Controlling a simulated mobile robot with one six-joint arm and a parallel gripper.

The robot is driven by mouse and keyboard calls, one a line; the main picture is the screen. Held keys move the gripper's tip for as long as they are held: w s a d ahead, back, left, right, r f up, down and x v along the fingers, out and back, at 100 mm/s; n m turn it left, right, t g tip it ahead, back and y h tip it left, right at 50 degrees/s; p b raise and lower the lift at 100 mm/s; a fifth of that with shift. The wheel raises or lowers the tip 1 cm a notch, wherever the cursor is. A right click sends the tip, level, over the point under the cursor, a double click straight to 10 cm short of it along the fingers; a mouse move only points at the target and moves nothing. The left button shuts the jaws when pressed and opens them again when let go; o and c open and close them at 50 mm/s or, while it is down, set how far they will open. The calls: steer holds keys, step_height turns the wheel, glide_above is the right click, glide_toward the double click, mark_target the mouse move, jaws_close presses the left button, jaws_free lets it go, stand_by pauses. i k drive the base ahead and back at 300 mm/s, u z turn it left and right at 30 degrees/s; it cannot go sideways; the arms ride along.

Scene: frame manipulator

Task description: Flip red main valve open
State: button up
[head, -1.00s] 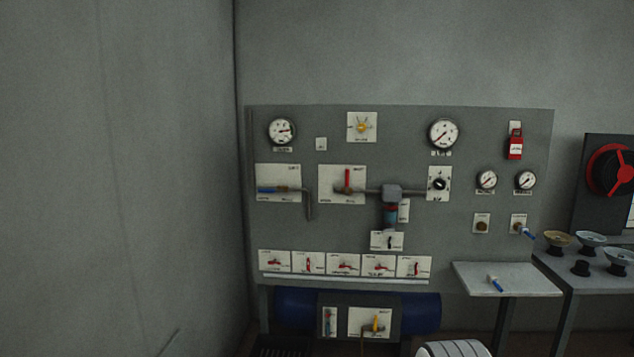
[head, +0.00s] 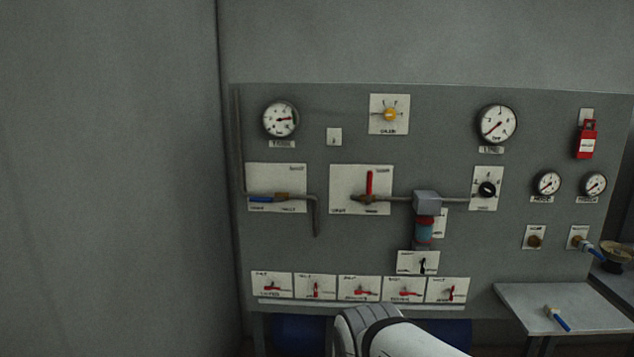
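The red main valve (head: 369,184) is on the upper middle of the grey panel, on a white plate (head: 341,203). Its red lever points straight up, across the horizontal pipe that runs right from it to a grey block. A white rounded part of my arm shows at the bottom centre, below the panel's row of small valves. My gripper's fingers are not in view.
A blue-handled valve (head: 262,199) lies level left of the red one. Several small red-handled valves (head: 358,290) line the panel's lower edge. A shelf (head: 590,310) with a blue-handled item (head: 558,318) juts out at right. Gauges (head: 281,119) sit above.

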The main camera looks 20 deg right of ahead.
mark_target(370, 184)
steer(key=z, duration=0.25)
steer(key=i, duration=0.55)
steer(key=z, duration=0.4)
steer(key=k, duration=1.35)
steer(key=z, duration=0.15)
steer(key=i, duration=2.05)
steer(key=u, duration=0.15)
